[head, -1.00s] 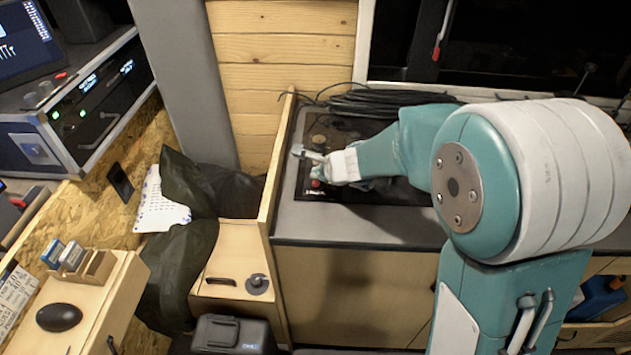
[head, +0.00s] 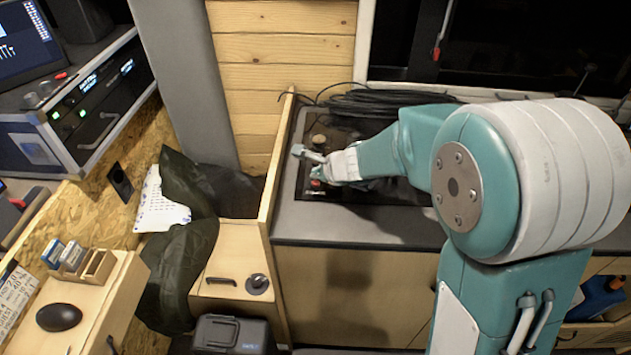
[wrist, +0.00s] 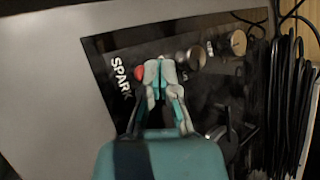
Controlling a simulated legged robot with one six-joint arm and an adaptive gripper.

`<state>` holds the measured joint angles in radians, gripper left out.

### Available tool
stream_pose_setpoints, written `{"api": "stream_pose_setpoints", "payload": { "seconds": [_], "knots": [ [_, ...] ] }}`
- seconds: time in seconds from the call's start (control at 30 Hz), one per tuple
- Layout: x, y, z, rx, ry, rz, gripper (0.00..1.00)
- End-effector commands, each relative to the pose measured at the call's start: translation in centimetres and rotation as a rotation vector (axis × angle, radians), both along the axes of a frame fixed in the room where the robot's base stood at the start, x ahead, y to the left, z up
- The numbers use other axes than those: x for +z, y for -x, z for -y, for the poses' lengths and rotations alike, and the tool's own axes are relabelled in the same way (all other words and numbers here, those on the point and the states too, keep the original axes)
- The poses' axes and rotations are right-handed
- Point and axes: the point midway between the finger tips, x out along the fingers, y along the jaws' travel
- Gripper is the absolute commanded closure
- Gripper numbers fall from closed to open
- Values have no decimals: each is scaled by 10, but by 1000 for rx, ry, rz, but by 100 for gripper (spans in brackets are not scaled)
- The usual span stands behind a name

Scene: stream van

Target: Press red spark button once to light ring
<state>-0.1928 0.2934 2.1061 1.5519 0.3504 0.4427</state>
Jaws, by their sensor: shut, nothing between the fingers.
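The red spark button (wrist: 139,73) sits on a black glass hob panel (wrist: 112,47) beside the white word SPARK. It also shows as a small red spot in the head view (head: 316,184). My gripper (wrist: 160,66) is shut and empty over the panel, its tips just right of the button in the wrist view. I cannot tell whether a finger touches the button or the panel. Two round knobs (wrist: 196,57) (wrist: 235,41) stand in line to the right of the tips. A burner (wrist: 222,138) is partly hidden behind my gripper, and I see no flame.
A coil of black cable (head: 385,102) lies behind the hob on the grey counter (head: 350,222). A wooden divider (head: 276,170) stands close to the left of my gripper. The counter's front strip is clear.

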Motion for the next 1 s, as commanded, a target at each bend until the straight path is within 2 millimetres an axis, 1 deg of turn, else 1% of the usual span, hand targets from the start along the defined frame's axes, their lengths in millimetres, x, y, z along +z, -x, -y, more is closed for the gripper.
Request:
{"api": "stream_pose_setpoints", "payload": {
  "seconds": [0.33, 0.57, 1.0],
  "knots": [
    [0, 0, 0, 0, 0, 0, 100],
    [-7, 1, 1, 1, 0, -1, 100],
    [-8, 1, 1, -1, -1, 0, 100]
  ]
}}
